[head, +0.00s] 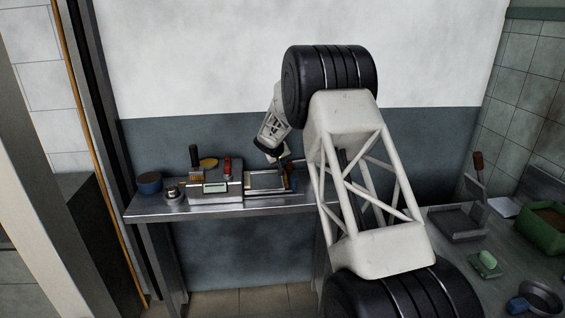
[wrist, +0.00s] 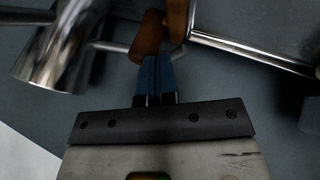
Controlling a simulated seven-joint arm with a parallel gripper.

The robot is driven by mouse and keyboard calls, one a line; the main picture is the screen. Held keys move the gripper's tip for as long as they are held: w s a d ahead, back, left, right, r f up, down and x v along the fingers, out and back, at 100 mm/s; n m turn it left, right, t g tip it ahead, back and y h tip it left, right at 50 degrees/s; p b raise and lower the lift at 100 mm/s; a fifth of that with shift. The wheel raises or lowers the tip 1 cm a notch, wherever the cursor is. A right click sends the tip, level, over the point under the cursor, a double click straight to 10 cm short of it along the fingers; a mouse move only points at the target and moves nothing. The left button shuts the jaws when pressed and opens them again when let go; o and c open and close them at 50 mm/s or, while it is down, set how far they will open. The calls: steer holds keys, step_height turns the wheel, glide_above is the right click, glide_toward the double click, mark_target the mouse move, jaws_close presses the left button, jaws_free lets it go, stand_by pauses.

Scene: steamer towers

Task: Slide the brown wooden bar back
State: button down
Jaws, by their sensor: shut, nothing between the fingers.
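Two brown wooden pieces show at the top of the wrist view. One is a rounded brown piece (wrist: 148,35) straight beyond my fingertips; the other is a narrower upright brown bar (wrist: 177,18) just right of it, along the metal frame. I cannot tell for sure which is the named bar. My gripper (wrist: 154,62) has its blue fingers together, with nothing seen between them. The tips overlap the rounded piece's lower end in the picture; whether they touch is unclear. In the head view my gripper is small, at the right end of the metal shelf (head: 230,208).
A metal-edged frame (wrist: 250,52) lies right of the fingers. A shiny metal cylinder (wrist: 60,45) with a rod stands left. On the shelf, a grey machine (head: 215,187) has black and red levers, with a blue pot (head: 149,184) at far left. A second counter holds a green bin (head: 543,230).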

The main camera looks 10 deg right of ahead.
steer(key=v, duration=1)
steer(key=shift+w, duration=0.1)
stand_by(0.4)
steer(key=s+d+r+m+g+y, duration=0.1)
steer(key=s+d+r, duration=0.3)
steer(key=s, duration=0.9)
steer(key=s+d+r, duration=0.1)
steer(key=s+r, duration=0.6)
steer(key=s, duration=0.5)
steer(key=s+d+r+m+g+y, duration=0.1)
steer(key=s+d+r, duration=0.3)
steer(key=s, duration=0.9)
steer(key=s+f+y, duration=0.1)
steer(key=s+f, duration=0.1)
steer(key=s, duration=1.5)
steer(key=s+a+f+g+y, duration=0.1)
steer(key=s+f, duration=0.1)
steer(key=s, duration=1.5)
steer(key=shift+s+a, duration=0.2)
steer(key=shift+s, duration=0.15)
steer(key=shift+f, duration=0.15)
